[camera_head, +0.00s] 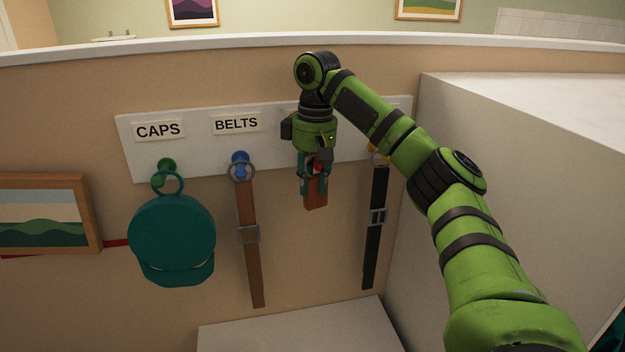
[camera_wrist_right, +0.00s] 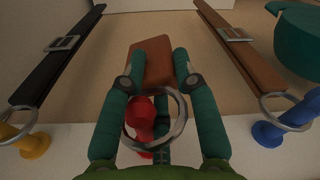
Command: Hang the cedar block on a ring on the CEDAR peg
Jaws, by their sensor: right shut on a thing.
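My right gripper (camera_head: 313,178) is at the peg board, under the spot between the BELTS label and the board's right end. It is shut on the brown cedar block (camera_head: 316,199), which hangs down between the teal fingers. In the right wrist view, the block (camera_wrist_right: 151,62) sits between the fingertips (camera_wrist_right: 156,76), with its metal ring (camera_wrist_right: 184,118) toward the board. A red peg (camera_wrist_right: 138,112) shows at the ring, overlapping its opening; I cannot tell whether the ring is around it. The CEDAR label is hidden behind my right arm. My left gripper is not in view.
A teal cap (camera_head: 172,238) hangs on the green peg (camera_head: 167,165). A brown belt (camera_head: 247,225) hangs on the blue peg (camera_head: 240,158), left of my gripper. A black belt (camera_head: 376,225) hangs on the yellow peg to the right. A pale cabinet side (camera_head: 460,130) stands at right.

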